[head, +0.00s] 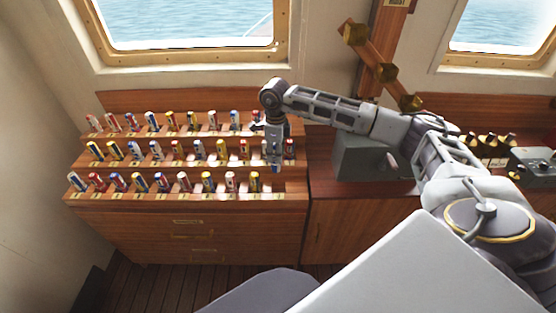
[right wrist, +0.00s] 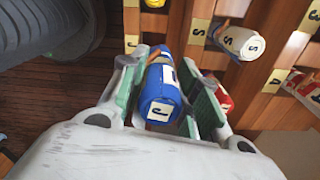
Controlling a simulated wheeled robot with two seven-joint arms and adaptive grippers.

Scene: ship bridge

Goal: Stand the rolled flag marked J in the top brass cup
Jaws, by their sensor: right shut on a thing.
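The rolled flag marked J (right wrist: 160,98) is blue with a white label and shows in the right wrist view. My right gripper (head: 272,162) points down at the right end of the flag rack (head: 185,203). Its two fingers (right wrist: 166,82) are shut on the flag, one on each side. In the head view the flag is mostly hidden by the gripper. I cannot tell whether its lower end is still in its slot. The top brass cup (head: 355,33) sits at the upper left end of a slanted wooden bar on the wall. My left gripper is not in view.
Several other rolled flags stand in three stepped rows, close to my right gripper; a white one marked S (right wrist: 240,42) is beside it. Two lower brass cups (head: 388,72) (head: 411,102) share the slanted bar. A grey box (head: 365,158) stands on the counter below.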

